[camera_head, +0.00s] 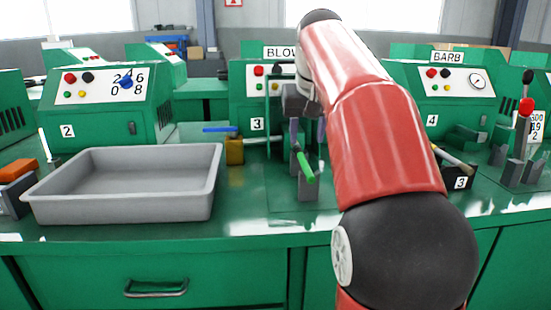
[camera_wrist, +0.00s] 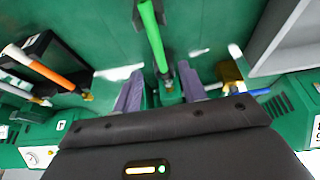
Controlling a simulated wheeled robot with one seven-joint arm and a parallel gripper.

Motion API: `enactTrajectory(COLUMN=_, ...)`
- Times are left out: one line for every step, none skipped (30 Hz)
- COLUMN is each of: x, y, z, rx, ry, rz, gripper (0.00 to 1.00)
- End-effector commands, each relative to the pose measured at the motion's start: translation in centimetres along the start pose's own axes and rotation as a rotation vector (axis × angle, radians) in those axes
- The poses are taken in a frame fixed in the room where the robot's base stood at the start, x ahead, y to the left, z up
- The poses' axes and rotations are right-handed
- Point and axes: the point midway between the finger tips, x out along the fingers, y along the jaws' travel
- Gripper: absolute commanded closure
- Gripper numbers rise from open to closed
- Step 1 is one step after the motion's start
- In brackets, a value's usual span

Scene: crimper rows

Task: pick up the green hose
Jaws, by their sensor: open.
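The green hose (camera_head: 305,167) is a short bright green piece held at a grey stand on the bench, below the arm. In the wrist view the green hose (camera_wrist: 152,35) runs from the top edge down toward the gap between my fingers, with a fitting at its near end. My gripper (camera_wrist: 160,72) is open, one grey finger on each side of that line. In the head view my gripper (camera_head: 307,135) is just above and behind the hose, partly hidden by my red arm. I cannot tell whether a finger touches the hose.
A grey tray (camera_head: 130,215) stands left of the hose. A yellow block (camera_head: 235,150) with a blue hose (camera_head: 220,129) sits between them. A black box (camera_wrist: 40,45) with an orange hose (camera_wrist: 52,75) is on the other side. Green machines line the back.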

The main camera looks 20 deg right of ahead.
Motion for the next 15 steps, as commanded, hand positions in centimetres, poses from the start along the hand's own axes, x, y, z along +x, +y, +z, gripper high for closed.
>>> enactTrajectory(x=0.2, y=0.1, z=-0.1, rx=0.002, ry=-0.001, rz=0.001, gripper=0.58)
enactTrajectory(x=0.5, y=0.2, z=-0.1, rx=0.003, ry=-0.002, rz=0.001, gripper=0.58)
enactTrajectory(x=0.9, y=0.2, z=-0.1, rx=0.003, ry=-0.003, rz=0.001, gripper=0.58)
enactTrajectory(x=1.2, y=0.2, z=-0.1, rx=0.003, ry=-0.003, rz=0.001, gripper=0.58)
enactTrajectory(x=1.6, y=0.2, z=-0.1, rx=0.003, ry=-0.002, rz=0.001, gripper=0.58)
enactTrajectory(x=2.1, y=0.2, z=-0.1, rx=0.002, ry=-0.002, rz=0.001, gripper=0.58)
enactTrajectory(x=2.4, y=0.2, z=-0.1, rx=0.002, ry=-0.003, rz=0.001, gripper=0.58)
enactTrajectory(x=2.8, y=0.2, z=-0.1, rx=0.002, ry=-0.002, rz=0.001, gripper=0.58)
enactTrajectory(x=3.2, y=0.2, z=-0.1, rx=0.003, ry=-0.001, rz=0.001, gripper=0.58)
enactTrajectory(x=3.6, y=0.2, z=-0.1, rx=0.003, ry=-0.002, rz=0.001, gripper=0.58)
enactTrajectory(x=4.0, y=0.3, z=0.0, rx=0.003, ry=-0.003, rz=0.001, gripper=0.58)
enactTrajectory(x=4.7, y=0.3, z=0.0, rx=0.003, ry=-0.003, rz=0.001, gripper=0.58)
enactTrajectory(x=5.2, y=0.3, z=0.0, rx=0.003, ry=-0.003, rz=0.001, gripper=0.58)
enactTrajectory(x=5.7, y=0.4, z=0.0, rx=0.002, ry=-0.004, rz=0.001, gripper=0.58)
enactTrajectory(x=6.2, y=0.4, z=0.0, rx=0.002, ry=-0.003, rz=0.001, gripper=0.58)
